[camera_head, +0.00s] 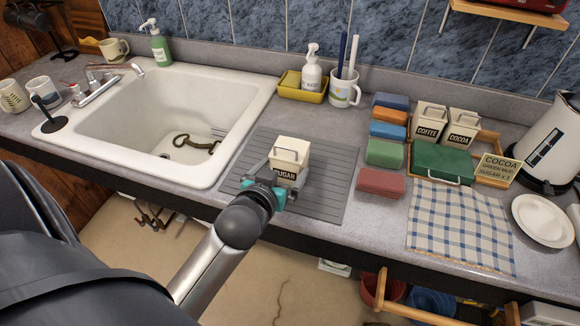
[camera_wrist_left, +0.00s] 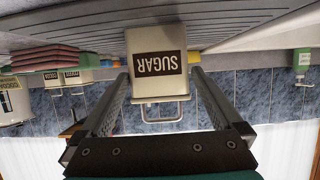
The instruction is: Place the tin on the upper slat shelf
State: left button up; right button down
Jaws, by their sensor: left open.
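The cream sugar tin (camera_head: 290,153), with a dark SUGAR label and a wire handle, stands on the grey ribbed drainboard beside the sink. My left gripper (camera_head: 279,174) is open at the tin, its fingers to either side. In the left wrist view, which is upside down, the sugar tin (camera_wrist_left: 157,55) shows between the two fingertips (camera_wrist_left: 158,76), with gaps visible on both sides. The upper slat shelf (camera_head: 508,12) is partly in view at the top right, on the wall, with a red object on it. My right gripper is not in view.
COFFEE (camera_head: 430,121) and COCOA (camera_head: 461,127) tins stand in a wooden tray behind a green box (camera_head: 442,163). Colored sponges (camera_head: 385,153), a mug with brushes (camera_head: 343,93), a kettle (camera_head: 550,140) and a plate (camera_head: 543,220) crowd the counter. A checked cloth (camera_head: 460,228) lies in front.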

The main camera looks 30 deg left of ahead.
pick_arm(q)
jog(key=shift+x, duration=2.65)
jog(key=shift+d, duration=0.1)
grip_shut()
jog(key=shift+r, duration=0.2)
